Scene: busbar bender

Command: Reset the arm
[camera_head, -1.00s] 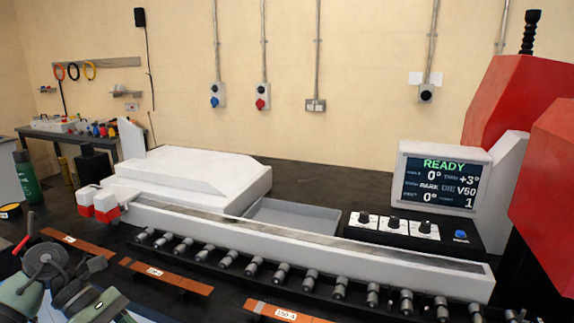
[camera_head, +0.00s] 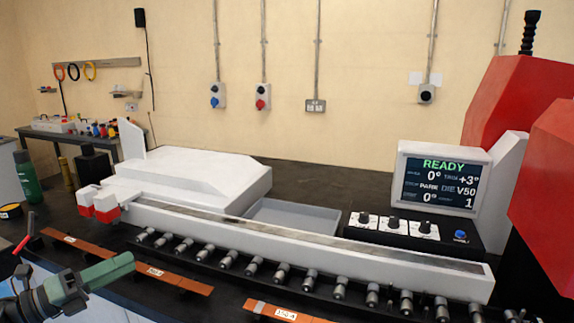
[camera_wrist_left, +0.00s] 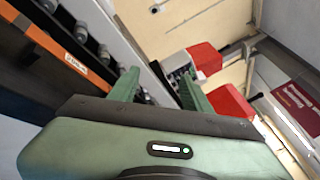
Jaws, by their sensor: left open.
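My left gripper (camera_head: 126,263) is at the lower left of the head view, over the near bench edge. It is empty, and its two green fingers stand apart in the left wrist view (camera_wrist_left: 158,78). The bender's long white bed (camera_head: 310,242) runs across the bench, apart from the gripper. The display (camera_head: 440,184) reads READY, 0°, trim +3°, die V50 and PARK. My right gripper is not in view.
Copper bars with labels (camera_head: 170,277) lie along the front of the bench. A row of grey rollers (camera_head: 282,272) lies in front of the bed. Black knobs and a blue button (camera_head: 460,236) are below the display. A large red housing (camera_head: 548,190) stands at the right.

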